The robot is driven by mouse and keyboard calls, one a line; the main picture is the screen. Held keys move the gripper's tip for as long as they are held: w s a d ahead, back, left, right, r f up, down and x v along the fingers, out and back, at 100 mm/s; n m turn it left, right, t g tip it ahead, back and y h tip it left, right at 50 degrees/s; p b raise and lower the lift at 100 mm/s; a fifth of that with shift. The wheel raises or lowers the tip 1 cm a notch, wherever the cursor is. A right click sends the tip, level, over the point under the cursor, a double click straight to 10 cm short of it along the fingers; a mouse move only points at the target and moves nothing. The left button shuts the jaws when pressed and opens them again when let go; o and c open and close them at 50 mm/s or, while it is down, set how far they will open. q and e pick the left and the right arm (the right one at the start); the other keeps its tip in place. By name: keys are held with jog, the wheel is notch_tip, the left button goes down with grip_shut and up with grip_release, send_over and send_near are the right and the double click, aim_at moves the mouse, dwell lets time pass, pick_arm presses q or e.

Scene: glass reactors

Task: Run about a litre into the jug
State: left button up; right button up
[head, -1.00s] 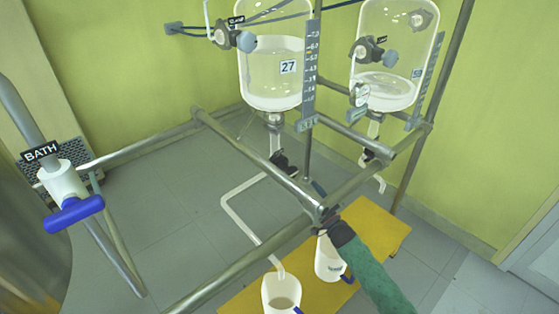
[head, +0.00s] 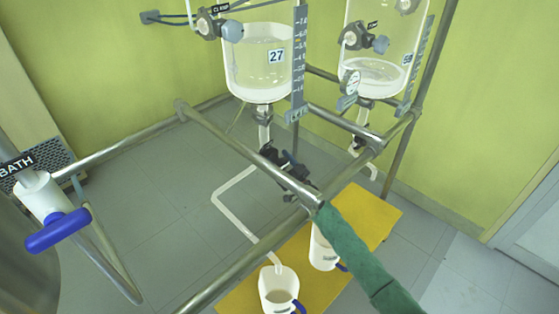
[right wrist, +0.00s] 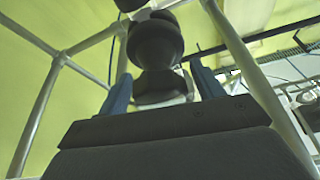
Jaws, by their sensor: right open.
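Glass reactor 27 (head: 262,75) holds clear liquid beside a grey level scale (head: 298,60). Below it is its outlet, with a dark valve handle (head: 269,152). A white bent pipe (head: 228,205) runs down to end over the front white jug (head: 279,284); I cannot tell how much is in the jug. My right gripper (head: 284,163) is at the valve handle, partly hidden by dark parts. In the right wrist view its blue fingers (right wrist: 162,90) are open on either side of a dark rounded knob (right wrist: 156,45), apart from it. My left gripper is out of view.
A second reactor (head: 375,75) stands at right, with another white jug (head: 322,250) on the yellow board (head: 372,208). Metal rails (head: 240,150) cross close to my right arm. A BATH valve with blue handle (head: 57,231) is at left.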

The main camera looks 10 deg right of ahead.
jog(key=c, duration=1)
jog(key=shift+n+y, duration=0.3)
jog(key=shift+n, duration=0.3)
